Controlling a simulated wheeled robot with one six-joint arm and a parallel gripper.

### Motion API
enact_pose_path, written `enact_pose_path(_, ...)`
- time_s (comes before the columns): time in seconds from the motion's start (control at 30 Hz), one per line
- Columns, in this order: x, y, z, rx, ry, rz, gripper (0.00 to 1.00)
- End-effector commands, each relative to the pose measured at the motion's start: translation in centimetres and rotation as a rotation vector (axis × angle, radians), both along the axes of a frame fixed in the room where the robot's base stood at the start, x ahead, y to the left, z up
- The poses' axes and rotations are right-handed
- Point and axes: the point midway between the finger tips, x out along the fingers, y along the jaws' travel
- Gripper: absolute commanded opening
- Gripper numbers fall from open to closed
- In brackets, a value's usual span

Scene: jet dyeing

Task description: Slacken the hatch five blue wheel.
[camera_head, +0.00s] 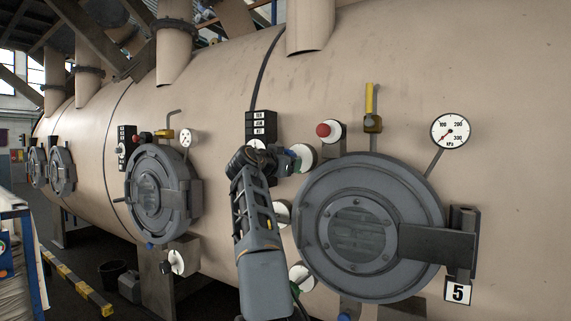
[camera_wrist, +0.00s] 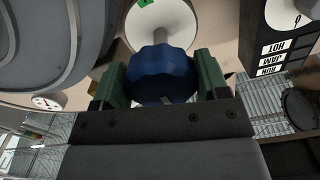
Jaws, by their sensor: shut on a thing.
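The blue wheel (camera_wrist: 163,75) sits between the two green jaw fingers of my gripper (camera_wrist: 163,88) in the wrist view, with a pale round disc (camera_wrist: 160,25) behind it. My gripper is shut on the wheel. In the head view my gripper (camera_head: 290,160) reaches to the left edge of the large grey round hatch (camera_head: 350,228), and a bit of blue shows at its tip beside a white disc (camera_head: 304,158). The plate with a 5 (camera_head: 458,293) is at the lower right of this hatch. My arm hides part of the wheel in the head view.
A red knob (camera_head: 323,130), a yellow-handled valve (camera_head: 371,110) and a dial gauge (camera_head: 450,131) sit above the hatch. A black labelled switch box (camera_head: 261,125) is just above my wrist. A smaller-looking hatch (camera_head: 158,195) is to the left.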

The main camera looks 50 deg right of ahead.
Motion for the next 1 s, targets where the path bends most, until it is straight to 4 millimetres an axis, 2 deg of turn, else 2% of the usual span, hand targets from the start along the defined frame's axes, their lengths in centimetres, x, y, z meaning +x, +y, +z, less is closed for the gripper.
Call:
enact_pose_path(0.67,0.10,-0.01,-0.12,0.016,-0.054,0.001,0.44)
enact_pose_path(0.7,0.10,-0.01,-0.12,0.016,-0.054,0.002,0.70)
enact_pose_path(0.93,0.06,-0.02,-0.07,0.015,-0.052,0.000,0.92)
enact_pose_path(1.0,0.05,-0.02,-0.05,0.014,-0.052,0.000,0.93)
